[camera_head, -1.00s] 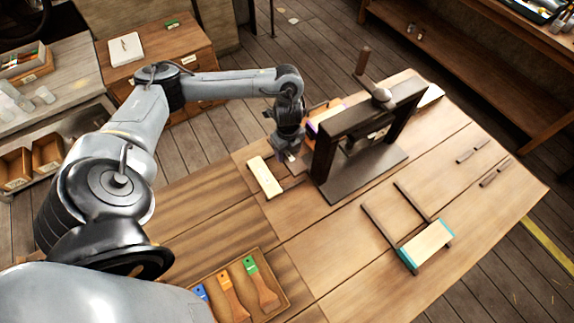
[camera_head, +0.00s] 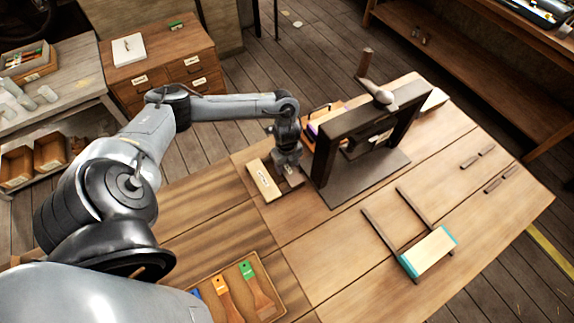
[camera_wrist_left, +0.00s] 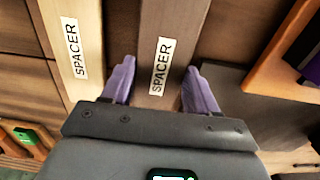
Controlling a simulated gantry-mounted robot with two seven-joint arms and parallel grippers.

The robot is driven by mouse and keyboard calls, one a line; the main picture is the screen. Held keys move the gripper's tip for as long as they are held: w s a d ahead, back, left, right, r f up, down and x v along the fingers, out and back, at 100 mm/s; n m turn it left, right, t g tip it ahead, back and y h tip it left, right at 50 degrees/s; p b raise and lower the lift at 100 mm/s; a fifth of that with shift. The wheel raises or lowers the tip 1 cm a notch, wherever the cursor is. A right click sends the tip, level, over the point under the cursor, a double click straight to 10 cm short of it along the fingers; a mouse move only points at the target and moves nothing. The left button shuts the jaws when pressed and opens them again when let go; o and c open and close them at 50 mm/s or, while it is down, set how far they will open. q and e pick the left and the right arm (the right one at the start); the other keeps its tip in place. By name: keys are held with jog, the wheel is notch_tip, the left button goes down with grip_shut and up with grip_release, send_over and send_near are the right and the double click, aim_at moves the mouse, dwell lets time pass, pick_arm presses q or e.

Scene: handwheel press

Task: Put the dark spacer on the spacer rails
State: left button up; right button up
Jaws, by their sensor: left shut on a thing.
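The dark spacer (camera_wrist_left: 172,30) is a dark brown bar with a white SPACER label in the left wrist view. My left gripper (camera_wrist_left: 158,82) has its purple fingers on either side of the bar and is shut on it. In the head view, the left gripper (camera_head: 289,168) is low at the table, left of the press, and largely hides the dark spacer. A pale spacer (camera_wrist_left: 72,25), also labelled, lies beside it; it shows in the head view (camera_head: 264,181). Two long dark rails (camera_head: 380,232) lie at the right front. Two short dark strips (camera_head: 477,157) lie farther right. My right gripper is not in view.
The dark handwheel press (camera_head: 350,122) stands just right of the gripper. A pale block with teal ends (camera_head: 430,251) lies across the near part of the long rails. A tray of brushes (camera_head: 245,290) is at the front. Table between press and rails is clear.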

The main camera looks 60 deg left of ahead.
aim_at(287, 166)
pick_arm(q)
jog(key=shift+f, duration=0.35)
jog(key=shift+f, duration=0.1)
jog(key=o, duration=1.1)
notch_tip(287, 166, up, 12)
jog(key=p, duration=0.3)
